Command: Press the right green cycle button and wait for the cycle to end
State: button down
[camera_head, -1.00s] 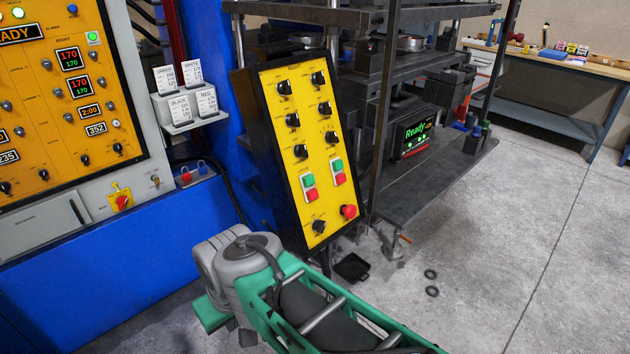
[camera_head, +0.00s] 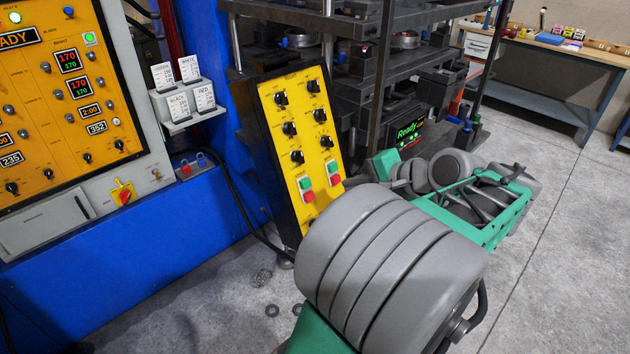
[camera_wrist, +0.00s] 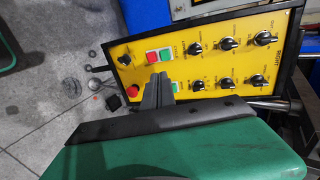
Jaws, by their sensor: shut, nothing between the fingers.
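The yellow control panel (camera_head: 300,130) stands tilted in the head view, with two pairs of green and red buttons low on it. The right green button (camera_head: 332,168) sits above a red one; the left green button (camera_head: 305,183) is beside it. In the wrist view the panel (camera_wrist: 215,75) appears turned sideways. My gripper (camera_wrist: 160,82) is shut and empty, its fingertips in front of the right button pair and covering much of it. Contact with the button cannot be told. My fingers are not clearly visible in the head view.
A small screen reading "Ready" (camera_head: 410,130) is on the press (camera_head: 400,70) behind the panel. A red mushroom button (camera_wrist: 106,90) lies near the fingers in the wrist view. A blue cabinet (camera_head: 120,250) stands left; open floor (camera_head: 560,250) is at right.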

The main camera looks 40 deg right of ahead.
aim_at(307, 186)
jog(key=x, duration=0.4)
jog(key=p+x, duration=0.1)
jog(key=x, duration=0.4)
jog(key=p+x, duration=0.1)
jog(key=x, duration=0.4)
jog(key=shift+w+r, duration=0.25)
jog(key=shift+r, duration=0.1)
jog(key=shift+w, duration=0.1)
